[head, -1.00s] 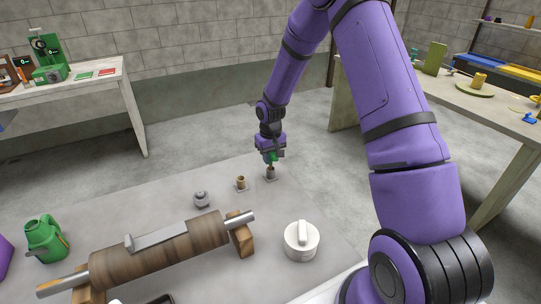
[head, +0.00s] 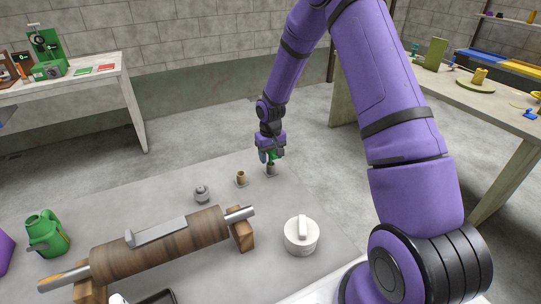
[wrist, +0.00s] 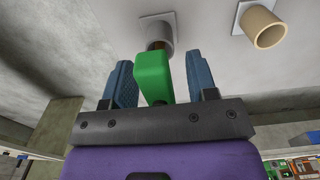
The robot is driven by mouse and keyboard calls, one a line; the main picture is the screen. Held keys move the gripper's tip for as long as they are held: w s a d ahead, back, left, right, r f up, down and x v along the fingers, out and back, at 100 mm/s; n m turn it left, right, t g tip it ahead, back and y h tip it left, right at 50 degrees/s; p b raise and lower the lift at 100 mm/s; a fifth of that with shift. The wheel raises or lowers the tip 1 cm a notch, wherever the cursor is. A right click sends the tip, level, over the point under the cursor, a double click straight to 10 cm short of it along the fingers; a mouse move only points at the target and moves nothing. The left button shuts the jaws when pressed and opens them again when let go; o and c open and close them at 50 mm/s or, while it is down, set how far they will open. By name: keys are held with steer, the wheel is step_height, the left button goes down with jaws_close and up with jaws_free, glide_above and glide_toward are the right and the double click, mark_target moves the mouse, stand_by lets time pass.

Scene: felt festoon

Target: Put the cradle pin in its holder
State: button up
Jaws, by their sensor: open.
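The cradle pin has a green block-like head (wrist: 153,76) and a short brownish shank that shows at the mouth of a grey round holder (wrist: 160,30) on a square plate. The shank appears to enter the holder; how deep is hidden by the head. In the head view the green head (head: 272,156) is just above the holder (head: 270,170) at the far part of the table. My gripper (wrist: 160,78) is open, its two blue fingers on either side of the green head, with a gap visible on the right side.
A tan round socket (wrist: 265,27) on its own plate stands beside the holder; it also shows in the head view (head: 241,178).

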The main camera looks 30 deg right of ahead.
step_height(320, 180, up, 11)
steer(key=shift+f, duration=0.1)
stand_by(0.3)
stand_by(0.4)
step_height(320, 180, up, 10)
stand_by(0.9)
stand_by(0.4)
